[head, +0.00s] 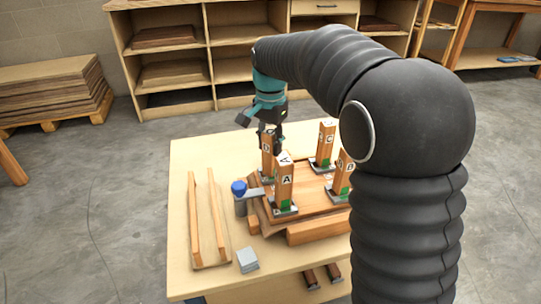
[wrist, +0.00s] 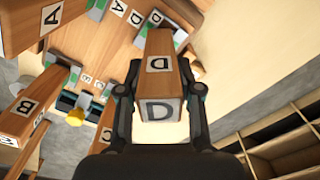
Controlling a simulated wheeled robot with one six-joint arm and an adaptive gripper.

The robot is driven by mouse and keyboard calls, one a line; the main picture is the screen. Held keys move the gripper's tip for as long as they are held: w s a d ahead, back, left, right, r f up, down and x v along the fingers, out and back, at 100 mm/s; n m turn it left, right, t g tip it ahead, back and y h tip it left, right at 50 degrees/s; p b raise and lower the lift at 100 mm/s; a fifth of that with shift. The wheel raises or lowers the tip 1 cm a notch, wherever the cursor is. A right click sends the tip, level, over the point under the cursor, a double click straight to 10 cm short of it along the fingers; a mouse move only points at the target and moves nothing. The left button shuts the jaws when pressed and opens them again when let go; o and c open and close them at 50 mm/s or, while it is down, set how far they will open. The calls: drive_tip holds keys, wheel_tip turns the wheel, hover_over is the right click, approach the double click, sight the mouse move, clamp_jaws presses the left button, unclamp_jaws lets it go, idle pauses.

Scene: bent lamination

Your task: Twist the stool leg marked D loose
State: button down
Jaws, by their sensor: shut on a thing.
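The stool leg marked D (wrist: 158,90) stands between the fingers of my gripper (wrist: 158,112) in the wrist view, its D labels facing the camera. My gripper (head: 268,128) is shut on this leg from above; in the head view the leg D (head: 266,160) shows below it, partly behind leg A. The leg stands upright on the wooden stool seat (head: 308,198), which lies on the workbench. Its foot is in a bracket with green marks, partly hidden. I cannot tell whether the leg has turned.
Legs A (head: 284,184), C (head: 325,145) and B (head: 343,175) stand close by on the seat. A clamp with a blue knob (head: 239,188) is at the seat's left. A wooden rack (head: 194,222) and grey blocks (head: 247,260) lie on the workbench (head: 185,155). The bench's back left is clear.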

drive_tip(key=shift+n+p, duration=0.65)
drive_tip(key=shift+n, duration=1.15)
drive_tip(key=shift+r+n, duration=0.1)
drive_tip(key=shift+n, duration=1.7)
drive_tip(key=shift+n, duration=1.6)
